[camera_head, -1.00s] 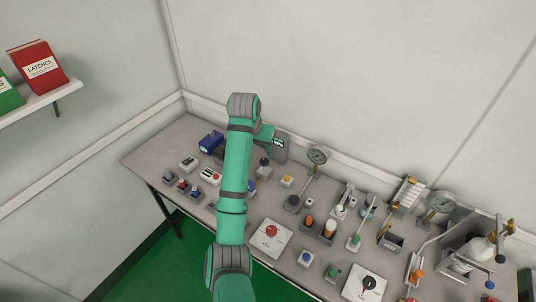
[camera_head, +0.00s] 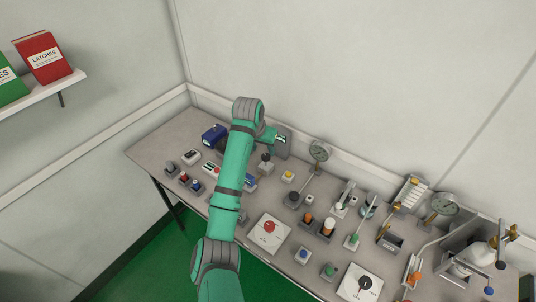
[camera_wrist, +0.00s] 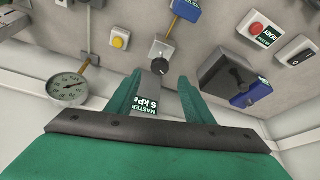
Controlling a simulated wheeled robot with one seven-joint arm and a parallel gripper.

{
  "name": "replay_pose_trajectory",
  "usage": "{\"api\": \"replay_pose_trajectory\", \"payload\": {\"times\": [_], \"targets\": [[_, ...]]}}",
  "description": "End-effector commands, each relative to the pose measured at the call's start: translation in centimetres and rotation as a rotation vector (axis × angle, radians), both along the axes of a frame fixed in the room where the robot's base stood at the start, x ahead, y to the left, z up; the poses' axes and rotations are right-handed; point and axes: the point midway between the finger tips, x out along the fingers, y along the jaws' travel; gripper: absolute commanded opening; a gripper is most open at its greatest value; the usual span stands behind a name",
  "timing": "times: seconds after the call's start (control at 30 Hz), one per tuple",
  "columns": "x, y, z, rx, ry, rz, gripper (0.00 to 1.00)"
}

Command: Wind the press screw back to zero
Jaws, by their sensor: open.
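A dark round knob with a pale pointer mark (camera_wrist: 160,66) on a small grey block looks like the press screw. It sits just beyond my fingertips in the wrist view; the head view shows it on the bench (camera_head: 265,160), right of my forearm. In the head view my gripper is mostly hidden behind my wrist.
A dial gauge (camera_wrist: 68,88) and a yellow button (camera_wrist: 119,40) lie left of the knob. A dark box (camera_wrist: 226,76) and a red-button box (camera_wrist: 262,32) lie right. Many small testers (camera_head: 320,222) crowd the bench. The wall is close behind.

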Motion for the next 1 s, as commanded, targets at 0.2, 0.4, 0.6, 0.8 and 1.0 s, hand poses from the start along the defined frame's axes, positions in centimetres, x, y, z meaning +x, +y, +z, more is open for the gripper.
{"api": "replay_pose_trajectory", "payload": {"times": [0.2,0.4,0.6,0.8,1.0], "targets": [[1.3,-0.6,-3.5,0.001,0.002,-0.001,0.47],[2.0,-0.9,-5.3,0.001,0.002,-0.003,0.47],[2.2,-1.0,-5.7,0.001,0.000,-0.003,0.47],[2.2,-0.9,-5.7,0.001,0.000,-0.002,0.42],[2.2,-0.9,-5.7,0.001,0.000,-0.002,0.06]]}}
